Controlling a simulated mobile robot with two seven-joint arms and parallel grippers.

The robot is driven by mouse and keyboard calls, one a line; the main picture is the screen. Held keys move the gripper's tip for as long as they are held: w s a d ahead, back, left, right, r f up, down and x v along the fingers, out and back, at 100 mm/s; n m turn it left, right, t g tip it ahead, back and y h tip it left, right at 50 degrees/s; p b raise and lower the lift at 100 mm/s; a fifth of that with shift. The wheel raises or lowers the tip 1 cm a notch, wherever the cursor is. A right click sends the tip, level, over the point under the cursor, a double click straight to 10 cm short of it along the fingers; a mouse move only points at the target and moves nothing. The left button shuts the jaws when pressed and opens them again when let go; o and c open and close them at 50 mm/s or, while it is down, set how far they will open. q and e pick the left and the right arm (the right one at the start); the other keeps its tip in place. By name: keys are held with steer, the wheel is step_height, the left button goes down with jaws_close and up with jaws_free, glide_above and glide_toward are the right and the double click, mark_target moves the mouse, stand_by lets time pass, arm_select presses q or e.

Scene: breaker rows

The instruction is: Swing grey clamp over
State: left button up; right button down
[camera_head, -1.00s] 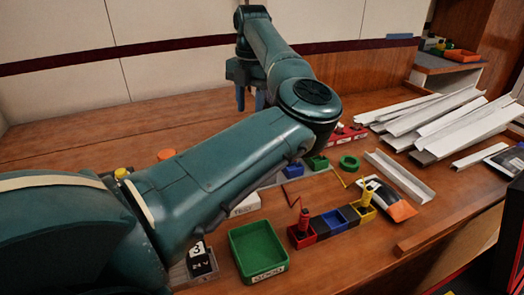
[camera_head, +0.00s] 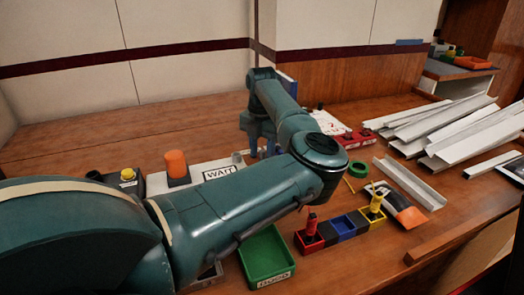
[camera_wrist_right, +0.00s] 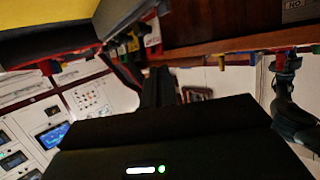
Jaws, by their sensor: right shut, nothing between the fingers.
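My left gripper (camera_head: 261,145) points down low over the back of the bench in the head view, its bluish fingers apart with a gap between them. A small grey part (camera_head: 238,158) stands just left of the fingers, at the end of the white strip labelled WAIT (camera_head: 219,172). It may be the grey clamp, but it is too small to be sure. My left forearm hides much of the bench there. My right gripper (camera_wrist_right: 160,86) shows as dark, shut fingers in the right wrist view, with nothing between them.
A green bin (camera_head: 285,266), a row of small coloured boxes (camera_head: 345,228) and white metal channels (camera_head: 450,125) lie to the right. The back left bench is bare.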

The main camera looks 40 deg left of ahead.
arm_select(q)
jaws_close()
stand_by(0.4)
